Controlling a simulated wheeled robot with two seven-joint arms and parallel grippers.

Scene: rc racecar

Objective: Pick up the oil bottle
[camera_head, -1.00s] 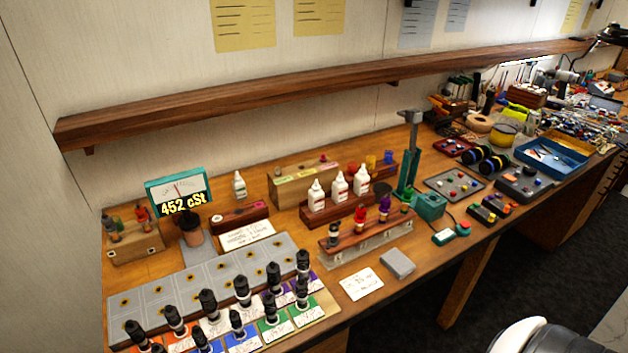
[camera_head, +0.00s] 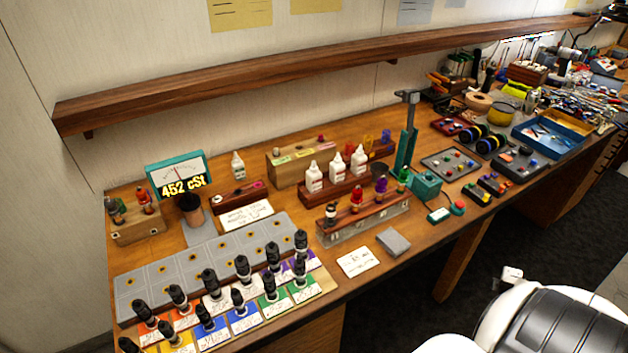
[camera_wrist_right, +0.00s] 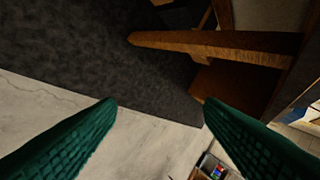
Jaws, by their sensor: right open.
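Three white bottles with red-marked labels stand upright in a dark wooden rack (camera_head: 330,193) in the middle of the bench: a left one (camera_head: 314,178), a middle one (camera_head: 336,168) and a right one (camera_head: 358,160). A similar single white bottle (camera_head: 238,166) stands further left, behind a small wooden block. I cannot tell which one is the oil bottle. My right gripper (camera_wrist_right: 160,110) is open and empty in the right wrist view, its two green fingers wide apart above the floor, away from the bench top. My left gripper is not in view.
A meter reading 452 cSt (camera_head: 178,180) stands at the back left. A grey panel (camera_head: 180,270) and several black-topped droppers fill the front left. A lower rack (camera_head: 362,222) stands in front of the bottles. A teal stand (camera_head: 405,150) rises to their right. A shelf (camera_head: 250,85) runs above.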

